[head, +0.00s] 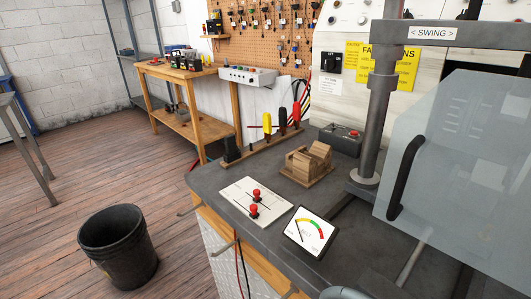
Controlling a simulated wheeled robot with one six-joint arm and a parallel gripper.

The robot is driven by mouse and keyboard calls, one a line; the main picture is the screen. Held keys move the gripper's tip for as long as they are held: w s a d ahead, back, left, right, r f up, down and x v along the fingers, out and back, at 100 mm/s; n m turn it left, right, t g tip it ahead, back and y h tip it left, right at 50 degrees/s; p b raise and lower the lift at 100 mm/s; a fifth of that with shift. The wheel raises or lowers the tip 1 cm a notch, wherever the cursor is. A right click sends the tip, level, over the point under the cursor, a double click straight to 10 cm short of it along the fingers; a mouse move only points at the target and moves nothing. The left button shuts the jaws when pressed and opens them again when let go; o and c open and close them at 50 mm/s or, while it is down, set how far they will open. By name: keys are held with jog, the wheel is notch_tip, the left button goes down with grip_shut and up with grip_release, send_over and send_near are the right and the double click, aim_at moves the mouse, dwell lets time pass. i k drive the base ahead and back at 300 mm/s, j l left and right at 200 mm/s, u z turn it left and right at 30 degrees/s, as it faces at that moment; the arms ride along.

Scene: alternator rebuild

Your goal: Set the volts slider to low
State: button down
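A white slider panel (240,192) lies on the near left part of the dark workbench. It carries two red slider knobs, a farther one (256,194) and a nearer one (253,210), each on a dark slot. Both knobs stand near the middle to right part of the panel. The labels are too small to read, so I cannot tell which one is the volts slider. A meter (310,230) with a coloured arc sits to the right of the panel, its needle toward the left side. My gripper cannot be made out in this view.
A clear guard (465,170) and a steel post (382,110) fill the right. A black bucket (118,248) stands on the floor left.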

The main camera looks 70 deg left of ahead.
aim_at(253, 207)
jog(key=k+u, duration=0.35)
jog(key=k+j+u, duration=0.2)
jog(key=u, duration=0.15)
jog(key=k+j+u, duration=0.2)
jog(key=u, duration=0.2)
jog(key=k, duration=0.05)
